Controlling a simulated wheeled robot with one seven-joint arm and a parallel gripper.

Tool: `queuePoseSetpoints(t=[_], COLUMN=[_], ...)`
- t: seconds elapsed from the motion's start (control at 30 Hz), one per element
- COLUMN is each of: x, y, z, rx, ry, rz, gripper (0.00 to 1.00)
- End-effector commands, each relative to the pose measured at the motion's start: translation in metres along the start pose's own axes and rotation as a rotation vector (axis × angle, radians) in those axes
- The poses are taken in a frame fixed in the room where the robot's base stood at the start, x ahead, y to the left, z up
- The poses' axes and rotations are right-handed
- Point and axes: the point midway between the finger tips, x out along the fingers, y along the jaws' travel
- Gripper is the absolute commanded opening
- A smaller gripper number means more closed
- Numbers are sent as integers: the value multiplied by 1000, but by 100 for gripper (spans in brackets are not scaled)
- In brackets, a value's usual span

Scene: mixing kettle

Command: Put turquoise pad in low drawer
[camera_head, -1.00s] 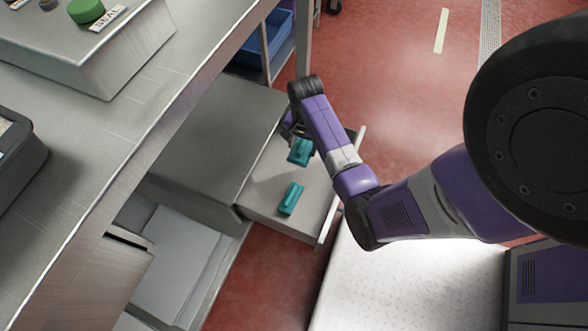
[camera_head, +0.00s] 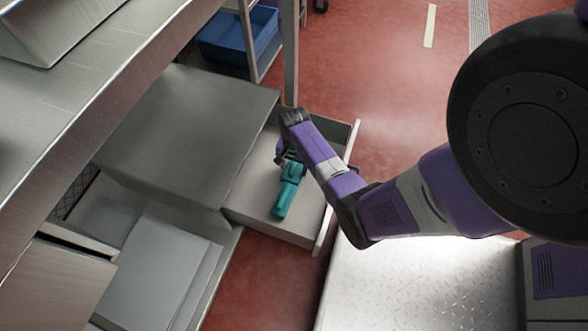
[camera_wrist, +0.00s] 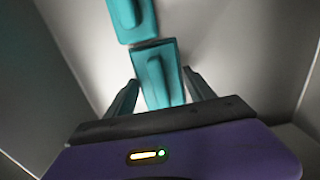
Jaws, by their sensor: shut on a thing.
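The low drawer (camera_head: 322,224) is pulled out, a shallow grey metal tray open at the top. One turquoise pad (camera_head: 282,203) lies on its floor and also shows at the top of the wrist view (camera_wrist: 131,18). My gripper (camera_head: 288,160) is inside the drawer's outline, shut on a second turquoise pad (camera_head: 294,171). In the wrist view this held pad (camera_wrist: 155,75), with a raised ridge, sits between my two dark fingers (camera_wrist: 162,88). Its far end is very close to the lying pad; I cannot tell if they touch, nor if the held pad touches the drawer floor.
A grey cabinet top (camera_head: 190,125) adjoins the drawer on the left. A steel worktop (camera_head: 75,105) overhangs further left. A blue bin (camera_head: 240,40) stands on a rack behind. Red floor (camera_head: 385,100) is open beyond the drawer front.

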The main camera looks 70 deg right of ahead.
Motion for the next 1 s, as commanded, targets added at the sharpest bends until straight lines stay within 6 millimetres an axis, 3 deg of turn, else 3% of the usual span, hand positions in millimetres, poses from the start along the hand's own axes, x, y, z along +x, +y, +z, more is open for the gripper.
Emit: queuePoseSetpoints(t=[0.4, 0.43, 0.5, 0.83, 1.0], x=[6, 5, 5, 4, -12], y=[0, 0, 0, 0, 0], z=[0, 0, 0, 0, 0], rx=[0, 0, 0, 0, 0], ry=[0, 1, 0, 0, 2], rz=[0, 0, 0, 0, -1], gripper=[10, 69, 82, 85, 85])
